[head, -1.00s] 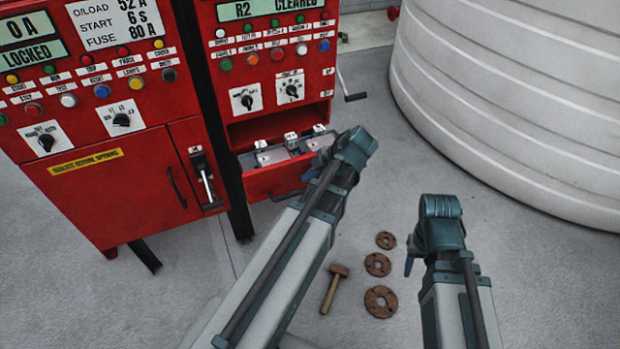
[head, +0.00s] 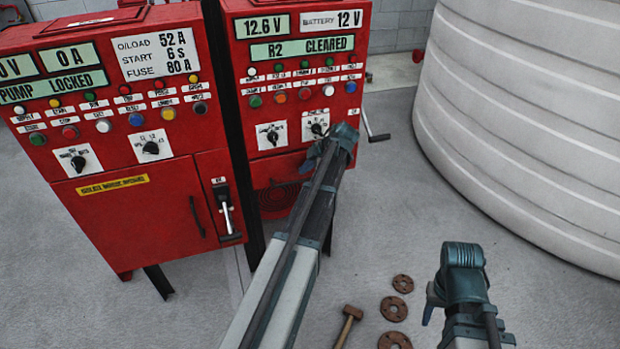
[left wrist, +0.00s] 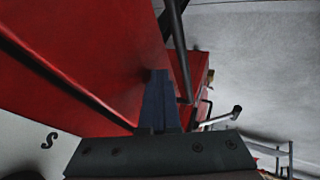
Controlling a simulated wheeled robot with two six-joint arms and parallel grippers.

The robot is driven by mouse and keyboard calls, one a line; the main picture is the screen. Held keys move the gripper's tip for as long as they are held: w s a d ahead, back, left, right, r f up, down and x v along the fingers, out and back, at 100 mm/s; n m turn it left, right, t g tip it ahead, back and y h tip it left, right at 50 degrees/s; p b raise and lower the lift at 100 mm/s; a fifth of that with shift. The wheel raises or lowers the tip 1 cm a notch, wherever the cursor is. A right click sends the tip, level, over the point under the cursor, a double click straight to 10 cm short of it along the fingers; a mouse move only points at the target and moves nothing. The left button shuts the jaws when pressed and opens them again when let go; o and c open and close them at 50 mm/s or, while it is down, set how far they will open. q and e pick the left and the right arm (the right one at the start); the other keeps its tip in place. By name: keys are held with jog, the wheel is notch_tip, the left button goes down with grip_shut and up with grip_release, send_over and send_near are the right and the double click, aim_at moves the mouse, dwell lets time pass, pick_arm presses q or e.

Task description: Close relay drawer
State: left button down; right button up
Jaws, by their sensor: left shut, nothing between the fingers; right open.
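The right red cabinet (head: 240,110) has its relay drawer front (head: 285,168) below the knobs, partly behind my left arm. No tray or relays stick out, and the front looks about flush; I cannot tell if it is fully in. My left gripper (head: 309,163) is in front of the cabinet, near the drawer's upper right. In the left wrist view its fingers (left wrist: 159,100) are shut and empty, close to a red surface; contact is unclear. My right gripper (head: 430,302) is open and empty over the floor at the lower right.
The left red cabinet (head: 120,225) stands beside it with a lever (head: 227,212). A crank (head: 376,133) sticks out from the right cabinet's side. A white ribbed tank (head: 520,130) is at the right. Rusty flanges (head: 394,308) and a mallet (head: 350,313) lie on the floor.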

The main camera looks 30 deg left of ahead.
pick_arm(q)
jog(key=shift+w+a, duration=0.6)
jog(key=shift+a+r, duration=0.1)
pick_arm(e)
jog(key=shift+d, duration=0.1)
